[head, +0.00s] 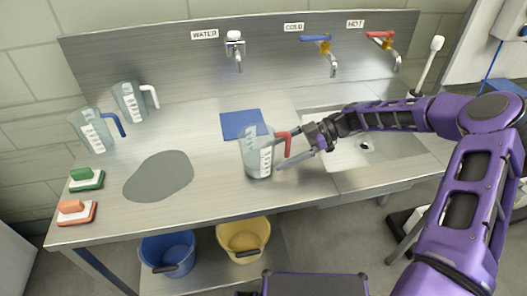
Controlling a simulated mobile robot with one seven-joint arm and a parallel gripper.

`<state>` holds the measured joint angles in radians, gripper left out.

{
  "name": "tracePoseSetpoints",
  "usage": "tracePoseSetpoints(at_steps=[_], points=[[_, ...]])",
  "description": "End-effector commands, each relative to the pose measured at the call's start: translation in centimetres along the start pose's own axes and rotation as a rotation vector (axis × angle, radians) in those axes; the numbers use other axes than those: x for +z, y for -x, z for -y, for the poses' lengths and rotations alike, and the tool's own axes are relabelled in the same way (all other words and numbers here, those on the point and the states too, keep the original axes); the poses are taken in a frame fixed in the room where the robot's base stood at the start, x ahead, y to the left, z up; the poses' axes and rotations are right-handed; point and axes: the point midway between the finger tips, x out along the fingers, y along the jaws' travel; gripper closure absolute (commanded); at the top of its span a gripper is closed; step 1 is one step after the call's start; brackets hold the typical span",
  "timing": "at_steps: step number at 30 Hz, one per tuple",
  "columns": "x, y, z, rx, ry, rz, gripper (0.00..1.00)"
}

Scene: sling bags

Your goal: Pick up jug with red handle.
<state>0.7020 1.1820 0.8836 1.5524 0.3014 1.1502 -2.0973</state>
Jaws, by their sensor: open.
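The clear jug with a red handle (258,154) stands upright on the metal counter, with its handle on its right side. White measuring marks show on its wall. My gripper (283,150) comes in from the right at the height of the red handle. Its fingers are spread, one beside the handle and one lower and nearer the front edge. I cannot tell whether a finger touches the handle. My purple arm reaches in over the sink from the right.
A blue-handled jug (93,133) and a white-handled jug (130,102) stand at the left. A blue cloth (240,123) lies behind the red-handled jug. A grey patch (158,176), a green brush (87,179) and an orange brush (77,212) lie left. The sink (385,152) is at right.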

Motion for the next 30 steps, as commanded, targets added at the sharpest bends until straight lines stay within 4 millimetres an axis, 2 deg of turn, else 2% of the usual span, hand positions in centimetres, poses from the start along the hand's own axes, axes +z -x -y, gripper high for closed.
tracePoseSetpoints(at_steps=[3,6,14,27,30], points=[[0.0,-1.8,0.1,-0.003,0.001,-0.001,0.0],[0.1,-2.6,0.0,-0.001,0.001,0.0,0.0],[0.1,-2.8,0.0,0.001,0.001,0.0,0.02],[0.1,-2.7,0.0,0.001,0.001,0.0,0.81],[0.0,-2.7,0.0,0.001,0.001,-0.001,0.82]])
